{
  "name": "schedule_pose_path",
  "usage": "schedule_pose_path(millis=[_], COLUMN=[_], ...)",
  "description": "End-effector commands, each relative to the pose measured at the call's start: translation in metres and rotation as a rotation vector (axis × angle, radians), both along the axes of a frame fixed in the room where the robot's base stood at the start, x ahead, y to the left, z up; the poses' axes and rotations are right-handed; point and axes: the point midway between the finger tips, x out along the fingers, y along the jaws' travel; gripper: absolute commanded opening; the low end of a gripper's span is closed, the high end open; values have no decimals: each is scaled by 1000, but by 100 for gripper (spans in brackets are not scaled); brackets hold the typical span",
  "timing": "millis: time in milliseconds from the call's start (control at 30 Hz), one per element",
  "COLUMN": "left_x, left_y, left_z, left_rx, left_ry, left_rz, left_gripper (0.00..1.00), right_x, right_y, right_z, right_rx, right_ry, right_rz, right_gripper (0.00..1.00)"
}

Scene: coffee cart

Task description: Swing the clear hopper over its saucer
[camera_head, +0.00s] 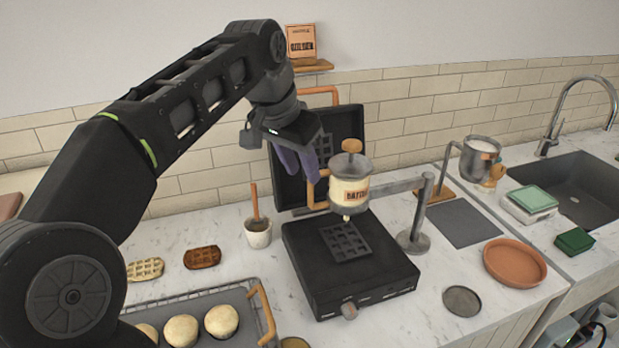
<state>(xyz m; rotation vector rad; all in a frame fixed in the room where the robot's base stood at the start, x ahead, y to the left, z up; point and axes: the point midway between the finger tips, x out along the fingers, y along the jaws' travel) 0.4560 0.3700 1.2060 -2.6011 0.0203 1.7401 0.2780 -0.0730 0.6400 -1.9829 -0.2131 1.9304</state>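The batter hopper (349,184) is a cream-filled vessel with a grey metal top, a wooden knob and an orange side handle (315,190). It hangs upright over the open waffle iron (350,290), on a swing arm from a grey metal post (413,235). My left gripper (300,172) points down at the hopper's left side, fingertips close to the handle; I cannot tell whether they touch or grip it. A small grey saucer (461,301) lies on the counter right of the iron, apart from the hopper. My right gripper is not in view.
A terracotta dish (515,262) and a dark mat (462,223) lie right of the post. A tray (240,300) of buns and a cup (258,236) are left of the iron.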

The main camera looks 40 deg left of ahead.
Motion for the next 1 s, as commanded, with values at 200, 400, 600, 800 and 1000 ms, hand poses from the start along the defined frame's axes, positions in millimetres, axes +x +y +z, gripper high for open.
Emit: schedule_pose_path(millis=[200,400,600,800,1000], left_x=[0,2,11,23,29], left_y=[0,0,0,-1,0], left_z=[0,-5,-28,-56,-72], left_rx=[0,0,-1,-1,-1], left_ry=[0,1,4,3,1], left_rz=[0,0,0,0,0], left_gripper=[34,34,34,34,34], right_x=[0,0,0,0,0], right_y=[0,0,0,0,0], right_z=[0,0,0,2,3], right_rx=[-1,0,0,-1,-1], right_ry=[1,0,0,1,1], right_rz=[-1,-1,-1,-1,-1], right_gripper=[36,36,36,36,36])
